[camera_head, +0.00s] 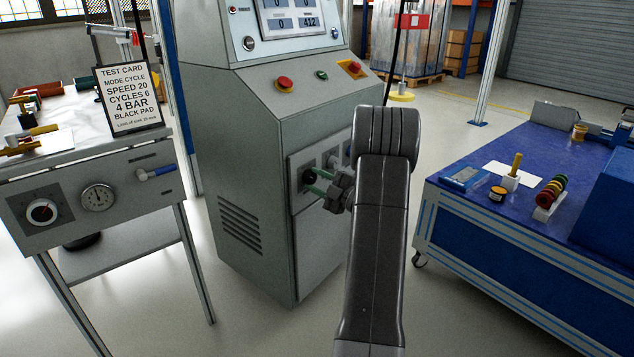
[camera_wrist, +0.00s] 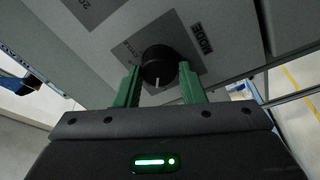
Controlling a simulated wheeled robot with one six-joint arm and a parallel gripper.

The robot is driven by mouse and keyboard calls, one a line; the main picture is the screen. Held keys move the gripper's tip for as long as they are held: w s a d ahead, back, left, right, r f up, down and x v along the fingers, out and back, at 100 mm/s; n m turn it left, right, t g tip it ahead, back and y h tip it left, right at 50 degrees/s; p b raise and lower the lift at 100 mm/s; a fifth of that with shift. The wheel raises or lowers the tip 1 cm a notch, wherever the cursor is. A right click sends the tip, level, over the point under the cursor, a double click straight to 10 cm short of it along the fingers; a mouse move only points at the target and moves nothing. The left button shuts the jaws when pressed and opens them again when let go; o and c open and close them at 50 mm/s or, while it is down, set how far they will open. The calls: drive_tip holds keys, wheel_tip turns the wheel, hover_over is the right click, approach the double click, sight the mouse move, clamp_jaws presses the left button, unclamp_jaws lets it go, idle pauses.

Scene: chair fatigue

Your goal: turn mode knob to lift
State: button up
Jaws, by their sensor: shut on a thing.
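The black mode knob (camera_wrist: 159,66) sits on a grey square plate on the cabinet panel in the wrist view, with a white pointer line on its face. The word MODE is printed beside it. In the head view the knob (camera_head: 308,177) shows small and dark on the cabinet's front panel. My gripper (camera_wrist: 158,88) has its two green fingers on either side of the knob, shut on it. In the head view my gripper (camera_head: 316,182) reaches the panel from the right.
The grey control cabinet (camera_head: 240,150) has a screen, red buttons and a vent. A test card (camera_head: 126,98) stands on the left bench. A blue-topped table (camera_head: 540,170) with several small parts stands at right.

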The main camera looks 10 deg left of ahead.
drive_tip(key=shift+n, duration=1)
drive_tip(key=o, duration=1)
drive_tip(key=p+v, duration=0.3)
drive_tip(key=v, duration=1)
drive_tip(key=shift+d, duration=0.4)
drive_tip(key=shift+a, duration=0.15)
